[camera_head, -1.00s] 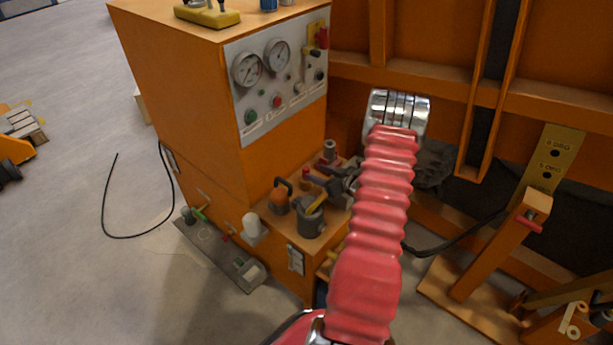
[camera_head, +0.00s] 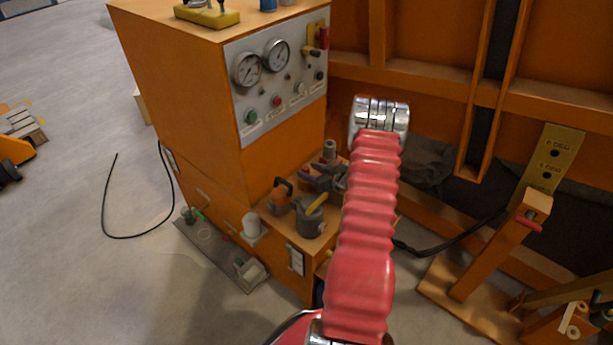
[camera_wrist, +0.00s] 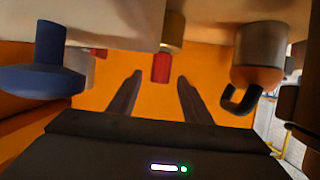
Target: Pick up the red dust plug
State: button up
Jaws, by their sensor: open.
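The red dust plug (camera_wrist: 161,67) is a small red cylinder in the wrist view, upside down there, below a brass-coloured fitting. My gripper (camera_wrist: 160,80) is open. Its two dark fingers lie left and right of the plug in the picture, with gaps on both sides; I cannot tell whether their tips reach its depth. In the head view my gripper (camera_head: 310,177) is low over the ledge of the orange cabinet, and I cannot make out the plug clearly beside it.
The wrist view shows a blue knob-like part (camera_wrist: 45,65) at left and a grey-and-orange part with a black loop (camera_wrist: 257,65) at right. On the ledge, a grey pot (camera_head: 310,217) stands close to my gripper. The gauge panel (camera_head: 275,85) rises behind.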

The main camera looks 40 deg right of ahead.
jog(key=shift+c, duration=0.7)
jog(key=c, duration=1)
notch_tip(320, 180, up, 10)
